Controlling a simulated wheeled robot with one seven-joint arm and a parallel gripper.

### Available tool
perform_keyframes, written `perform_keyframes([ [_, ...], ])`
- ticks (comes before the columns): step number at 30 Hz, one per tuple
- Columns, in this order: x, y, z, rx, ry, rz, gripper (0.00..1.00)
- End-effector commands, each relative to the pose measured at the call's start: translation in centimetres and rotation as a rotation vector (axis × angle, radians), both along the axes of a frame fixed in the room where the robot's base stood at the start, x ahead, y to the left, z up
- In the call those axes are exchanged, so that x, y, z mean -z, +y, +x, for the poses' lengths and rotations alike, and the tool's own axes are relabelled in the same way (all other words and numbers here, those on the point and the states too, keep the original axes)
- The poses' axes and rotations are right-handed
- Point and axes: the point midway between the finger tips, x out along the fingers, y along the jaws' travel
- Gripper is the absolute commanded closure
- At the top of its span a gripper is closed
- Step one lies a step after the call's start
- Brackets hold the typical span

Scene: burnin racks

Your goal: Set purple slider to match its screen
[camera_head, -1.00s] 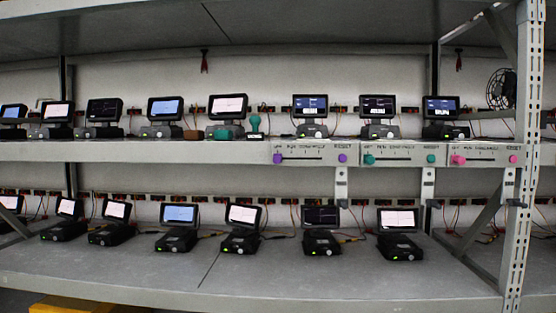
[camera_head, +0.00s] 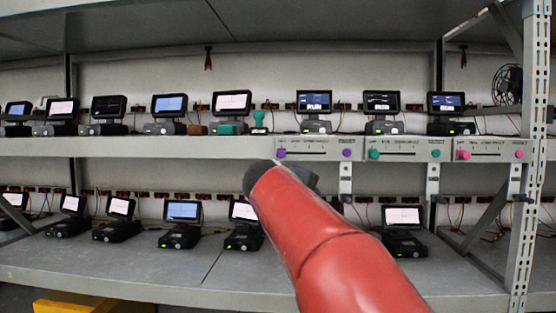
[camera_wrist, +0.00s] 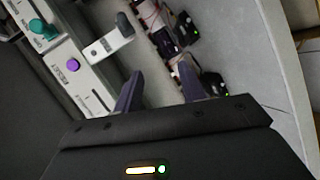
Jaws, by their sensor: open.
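The purple slider knob (camera_head: 281,153) sits at the left end of its track on a light panel on the upper shelf's front edge. A purple RESET knob (camera_head: 346,153) is at that panel's right end; it also shows in the wrist view (camera_wrist: 73,64). The screen (camera_head: 314,101) above the panel reads RUN in white on dark blue. My gripper (camera_wrist: 161,78) is open and empty in the wrist view, apart from the panel. In the head view my red arm reaches up just below the panel and hides the gripper's fingers.
A teal panel (camera_head: 408,142) and a pink panel (camera_head: 490,142) are to the right. A metal bracket (camera_wrist: 108,42) hangs near the fingers. Several monitors stand on both shelves. A perforated upright (camera_head: 530,170) is at the far right.

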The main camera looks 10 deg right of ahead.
Motion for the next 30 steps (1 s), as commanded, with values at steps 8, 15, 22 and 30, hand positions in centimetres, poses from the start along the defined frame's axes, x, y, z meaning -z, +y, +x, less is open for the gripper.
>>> perform_keyframes([
  [8, -9.7, 10.0, 1.2, -0.041, -0.174, -0.379, 0.59],
  [15, -10.5, 9.1, 3.0, -0.038, -0.182, -0.401, 0.59],
  [22, -10.6, 6.9, 6.0, -0.039, -0.183, -0.400, 0.59],
  [30, -10.3, 5.9, 7.4, -0.042, -0.184, -0.396, 0.59],
])
